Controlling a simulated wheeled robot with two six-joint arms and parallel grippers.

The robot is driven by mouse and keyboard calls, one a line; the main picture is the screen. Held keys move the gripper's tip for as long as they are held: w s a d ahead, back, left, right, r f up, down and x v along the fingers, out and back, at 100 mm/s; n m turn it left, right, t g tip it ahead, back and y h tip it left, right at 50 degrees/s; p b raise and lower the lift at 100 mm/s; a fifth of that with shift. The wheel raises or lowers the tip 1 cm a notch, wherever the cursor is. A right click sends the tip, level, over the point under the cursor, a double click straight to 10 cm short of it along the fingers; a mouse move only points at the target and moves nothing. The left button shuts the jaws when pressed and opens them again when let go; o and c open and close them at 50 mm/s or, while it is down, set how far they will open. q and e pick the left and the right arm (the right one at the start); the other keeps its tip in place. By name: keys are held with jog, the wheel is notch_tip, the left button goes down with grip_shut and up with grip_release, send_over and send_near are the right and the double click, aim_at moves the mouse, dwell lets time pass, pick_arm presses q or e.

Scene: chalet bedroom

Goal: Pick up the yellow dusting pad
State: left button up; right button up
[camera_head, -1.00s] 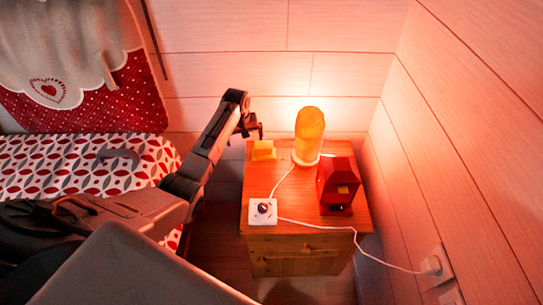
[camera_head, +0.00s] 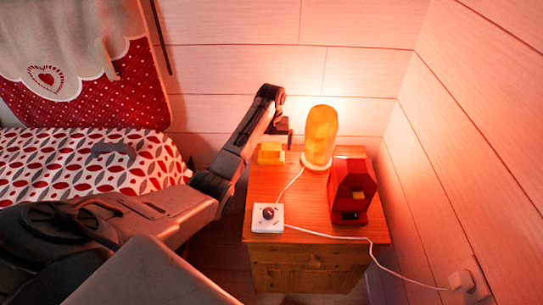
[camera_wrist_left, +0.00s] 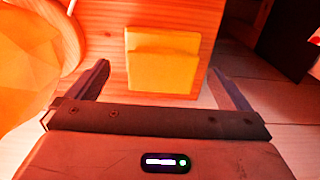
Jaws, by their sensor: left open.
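The yellow dusting pad (camera_head: 271,153) lies on the back left corner of the wooden nightstand (camera_head: 262,185). My left gripper (camera_head: 289,138) is just behind and above the pad in the head view. In the left wrist view the pad (camera_wrist_left: 162,62) is centred ahead of the left gripper (camera_wrist_left: 165,85), between the lines of its two spread fingers. The fingers are open and hold nothing. I cannot tell the exact height gap to the pad. My right gripper is not in view.
A glowing orange lamp (camera_head: 320,138) stands close to the pad on its right. A red box-like object (camera_head: 352,190) and a white dimmer box (camera_head: 267,218) with a cord share the nightstand. The bed (camera_head: 90,165) is at left, walls behind and right.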

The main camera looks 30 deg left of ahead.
aim_at(271, 147)
pick_arm(q)
notch_tip(271, 147, down, 5)
jog(key=shift+r+b, duration=0.2)
jog(key=shift+b, duration=0.1)
jog(key=shift+a+f, duration=0.1)
jog(key=shift+f, duration=0.2)
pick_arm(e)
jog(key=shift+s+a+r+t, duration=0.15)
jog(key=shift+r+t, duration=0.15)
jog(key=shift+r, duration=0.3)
pick_arm(q)
jog(key=shift+s, duration=0.1)
jog(key=shift+c, duration=0.4)
jog(key=c, duration=0.6)
jog(key=shift+c, duration=0.2)
jog(key=shift+r, duration=0.2)
